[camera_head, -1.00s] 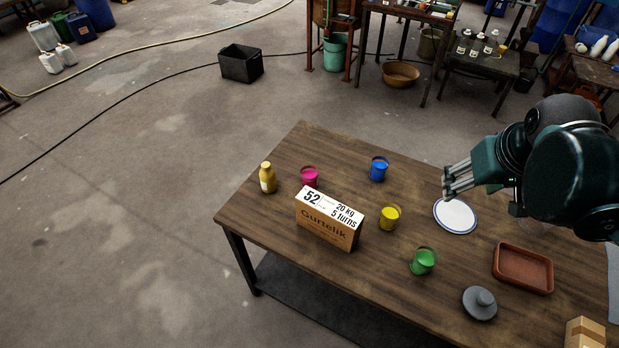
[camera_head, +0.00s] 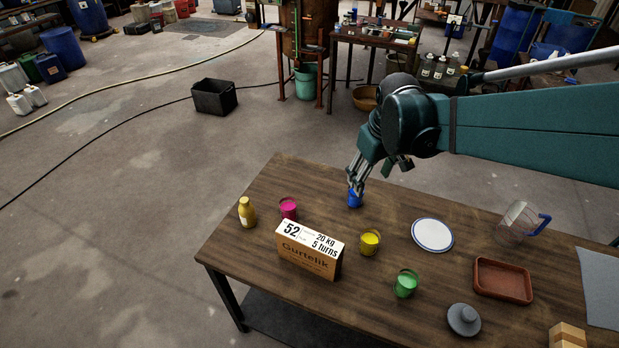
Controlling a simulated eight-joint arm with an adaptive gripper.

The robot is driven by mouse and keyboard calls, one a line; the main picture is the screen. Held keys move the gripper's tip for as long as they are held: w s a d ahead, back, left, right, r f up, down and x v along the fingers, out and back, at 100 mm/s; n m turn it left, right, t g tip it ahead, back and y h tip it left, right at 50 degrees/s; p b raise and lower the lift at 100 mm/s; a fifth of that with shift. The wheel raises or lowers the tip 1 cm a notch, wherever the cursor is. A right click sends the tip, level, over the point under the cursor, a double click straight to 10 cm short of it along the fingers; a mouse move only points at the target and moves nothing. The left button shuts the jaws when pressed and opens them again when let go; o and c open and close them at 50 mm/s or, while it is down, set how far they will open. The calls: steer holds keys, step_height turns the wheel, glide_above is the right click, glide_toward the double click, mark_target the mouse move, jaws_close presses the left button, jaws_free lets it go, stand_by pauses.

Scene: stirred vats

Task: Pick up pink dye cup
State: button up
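The pink dye cup (camera_head: 288,209) stands upright on the wooden table, behind the cardboard box and right of the yellow bottle. Its lower part is partly hidden by the box. My gripper (camera_head: 355,190) points down at the blue cup (camera_head: 354,200), to the right of the pink cup and apart from it. The fingers overlap the blue cup's top in this view. I cannot tell whether they touch it, or how far open they are.
The labelled box (camera_head: 309,254) stands close in front of the pink cup, and the yellow bottle (camera_head: 247,212) is at its left. A yellow cup (camera_head: 370,243), green cup (camera_head: 405,284), plate (camera_head: 432,235), tray (camera_head: 502,280) and grey lid (camera_head: 464,319) lie further right.

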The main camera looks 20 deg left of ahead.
steer(key=w+a+f+n+g+p, duration=0.1)
steer(key=a+f+n, duration=0.35)
steer(key=a, duration=0.85)
steer(key=n+g+h+p, duration=0.1)
steer(key=p, duration=0.1)
glide_above(288, 204)
step_height(288, 204, down, 11)
steer(key=shift+a+f, duration=0.1)
steer(key=shift+a, duration=0.05)
steer(key=shift+f+b, duration=0.4)
steer(key=shift+f, duration=0.85)
steer(key=shift+f+b, duration=0.5)
steer(key=shift+f, duration=2.15)
steer(key=c, duration=1.1)
